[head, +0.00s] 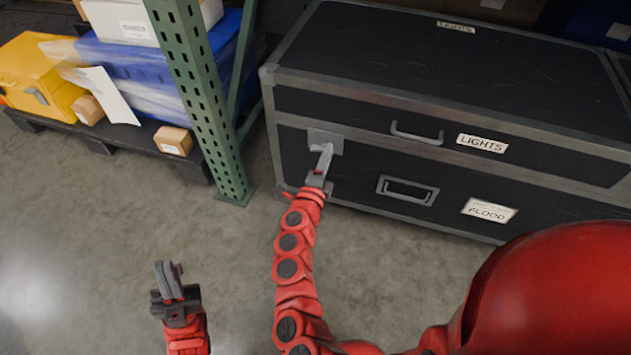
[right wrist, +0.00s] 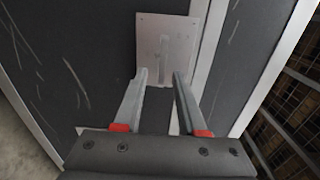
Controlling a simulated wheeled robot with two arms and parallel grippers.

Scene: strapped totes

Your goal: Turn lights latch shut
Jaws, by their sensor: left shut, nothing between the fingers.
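The black case with grey edging (head: 365,118) carries a LIGHTS label (head: 482,143) on its front. Its latch has a pale plate (head: 316,138) at the front's left end, partly covered by my right gripper (head: 325,158). In the right wrist view, the latch plate (right wrist: 150,35) bears a thin lever (right wrist: 164,55). My right gripper also shows there (right wrist: 160,78), its two fingers apart and empty, with the lever just beyond and between the fingertips. I cannot tell whether they touch the plate. My left gripper (head: 167,268) is shut and empty over the floor, away from the case.
A green perforated post (head: 200,100) stands left of the case. Behind it, a low shelf holds a yellow tote (head: 40,75), a wrapped blue tote (head: 130,70) and small cartons (head: 173,140). The case front also has a drawn handle (head: 416,135) and a recessed handle (head: 407,191). The floor is clear.

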